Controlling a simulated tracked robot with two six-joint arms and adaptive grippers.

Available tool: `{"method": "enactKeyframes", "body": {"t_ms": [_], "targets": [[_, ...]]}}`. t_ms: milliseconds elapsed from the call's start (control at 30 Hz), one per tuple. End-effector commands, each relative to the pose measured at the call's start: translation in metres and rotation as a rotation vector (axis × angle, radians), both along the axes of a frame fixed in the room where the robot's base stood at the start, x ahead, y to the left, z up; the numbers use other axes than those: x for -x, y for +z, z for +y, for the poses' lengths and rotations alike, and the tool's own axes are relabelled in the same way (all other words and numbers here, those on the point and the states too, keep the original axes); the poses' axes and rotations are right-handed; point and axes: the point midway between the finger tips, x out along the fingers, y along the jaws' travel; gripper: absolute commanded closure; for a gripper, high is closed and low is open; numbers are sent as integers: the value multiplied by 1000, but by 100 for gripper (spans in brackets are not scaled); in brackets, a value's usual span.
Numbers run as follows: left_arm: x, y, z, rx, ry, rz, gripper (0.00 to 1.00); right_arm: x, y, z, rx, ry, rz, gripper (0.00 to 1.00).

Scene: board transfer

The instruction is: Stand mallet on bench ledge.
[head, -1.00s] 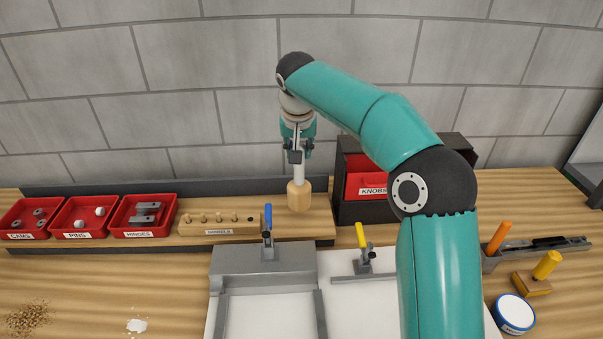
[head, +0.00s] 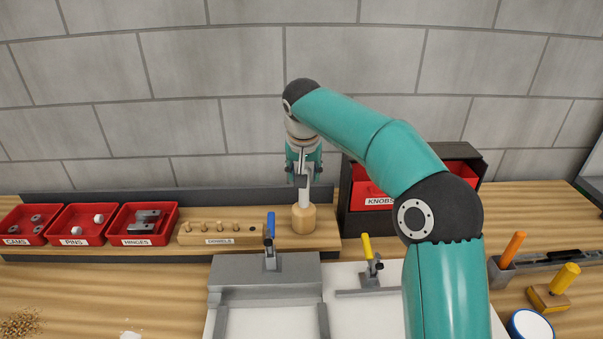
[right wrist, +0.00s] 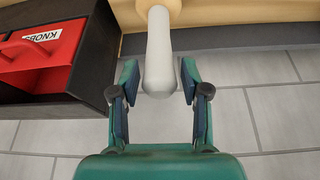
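The mallet (head: 303,219) has a pale wooden head and a light grey handle. In the head view it stands upright, head down, on the wooden bench ledge (head: 327,239), between the dowel block and the knobs box. My right gripper (head: 303,172) is above it, around the upper handle. In the right wrist view the mallet handle (right wrist: 159,55) lies between the two fingers of my right gripper (right wrist: 159,84), with a visible gap on each side, so the gripper is open. The mallet's head is mostly cut off at the top there. My left gripper is not in view.
Left on the ledge are red bins (head: 141,225) and a dowel block (head: 220,234). A dark box with a red knobs bin (head: 371,196) stands close right of the mallet. A clamp with a blue handle (head: 270,243) is in front. The wall is behind.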

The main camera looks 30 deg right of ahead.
Motion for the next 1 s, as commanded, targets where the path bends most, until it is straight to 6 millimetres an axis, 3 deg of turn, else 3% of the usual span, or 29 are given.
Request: {"method": "enactKeyframes", "body": {"t_ms": [467, 1000], "targets": [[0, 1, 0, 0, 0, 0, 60, 2, 10, 2, 0, 0, -2, 45], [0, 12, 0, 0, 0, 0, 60, 31, 100, 24, 1, 2, -3, 45]]}}
